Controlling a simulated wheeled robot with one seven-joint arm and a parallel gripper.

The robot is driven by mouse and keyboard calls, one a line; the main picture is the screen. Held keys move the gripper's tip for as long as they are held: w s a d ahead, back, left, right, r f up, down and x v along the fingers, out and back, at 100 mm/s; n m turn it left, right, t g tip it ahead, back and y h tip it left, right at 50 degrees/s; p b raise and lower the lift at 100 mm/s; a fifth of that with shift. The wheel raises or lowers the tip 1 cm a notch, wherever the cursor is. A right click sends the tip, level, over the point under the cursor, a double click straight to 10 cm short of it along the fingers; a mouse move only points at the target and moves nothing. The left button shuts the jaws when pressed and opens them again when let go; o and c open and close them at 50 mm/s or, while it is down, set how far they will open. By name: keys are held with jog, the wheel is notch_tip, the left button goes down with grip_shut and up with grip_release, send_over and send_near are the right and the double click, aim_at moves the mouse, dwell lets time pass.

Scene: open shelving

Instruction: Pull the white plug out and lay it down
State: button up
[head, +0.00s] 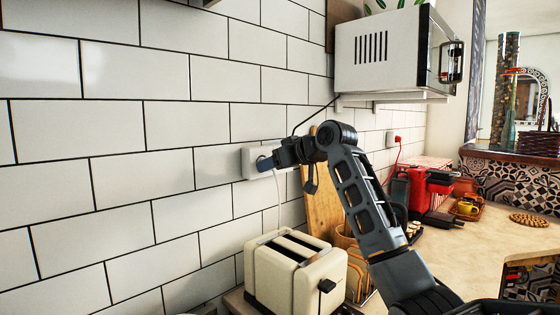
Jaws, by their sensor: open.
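A white wall socket (249,162) is on the tiled wall left of centre. My gripper (264,164) is right at the socket's front, its fingertips pointing left towards it. It is open; I cannot tell whether the fingers touch anything. The white plug cannot be made out, as my gripper covers that part of the socket. A thin white cord (278,195) hangs down from behind my gripper towards the toaster.
A cream toaster (295,278) stands on the counter below the socket, with a wooden board (322,205) behind it. A white microwave (380,55) sits on a shelf above right, with a black cord. Red appliances stand further right; bare counter (475,250) lies at the right.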

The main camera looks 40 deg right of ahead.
grip_shut()
jog(key=c, duration=0.6)
grip_release()
grip_shut()
jog(key=shift+s+d+p, duration=0.1)
jog(key=shift+s+p, duration=0.55)
jog(key=shift+s, duration=2.3)
